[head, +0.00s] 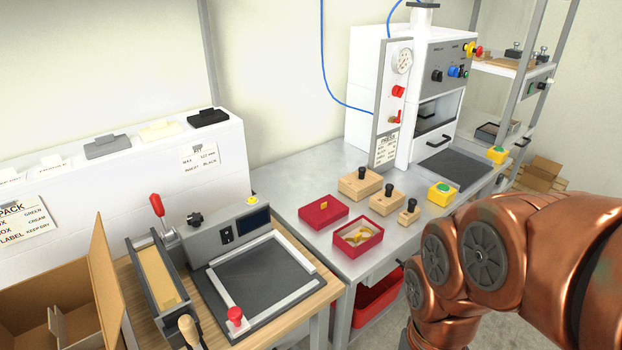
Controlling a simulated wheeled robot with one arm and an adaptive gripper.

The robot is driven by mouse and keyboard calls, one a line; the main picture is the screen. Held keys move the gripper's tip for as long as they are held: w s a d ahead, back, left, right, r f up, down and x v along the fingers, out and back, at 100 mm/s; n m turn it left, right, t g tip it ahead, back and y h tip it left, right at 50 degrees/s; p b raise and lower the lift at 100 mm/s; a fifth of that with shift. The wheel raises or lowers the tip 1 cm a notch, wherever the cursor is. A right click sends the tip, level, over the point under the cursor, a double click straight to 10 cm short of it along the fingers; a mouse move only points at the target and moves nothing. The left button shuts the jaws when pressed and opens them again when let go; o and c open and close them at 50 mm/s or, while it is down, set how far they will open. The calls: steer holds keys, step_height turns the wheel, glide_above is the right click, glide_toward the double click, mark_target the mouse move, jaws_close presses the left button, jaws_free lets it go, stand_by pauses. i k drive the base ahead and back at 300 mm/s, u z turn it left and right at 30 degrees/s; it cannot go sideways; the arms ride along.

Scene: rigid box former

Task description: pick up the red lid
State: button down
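My copper-coloured arm fills the lower right of the head view. My gripper is out of view, so its state and its place relative to the lid do not show.
Wooden blocks with black knobs (357,186) stand behind and right of the red pieces. A white press (433,90) and yellow button boxes (442,194) are farther back. A wooden bench (300,314) with a sealing device adjoins on the left. Red bins (374,303) sit under the table.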

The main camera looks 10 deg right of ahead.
mark_target(321, 213)
steer(key=z, duration=0.85)
steer(key=i, duration=1.05)
steer(key=u, duration=2.85)
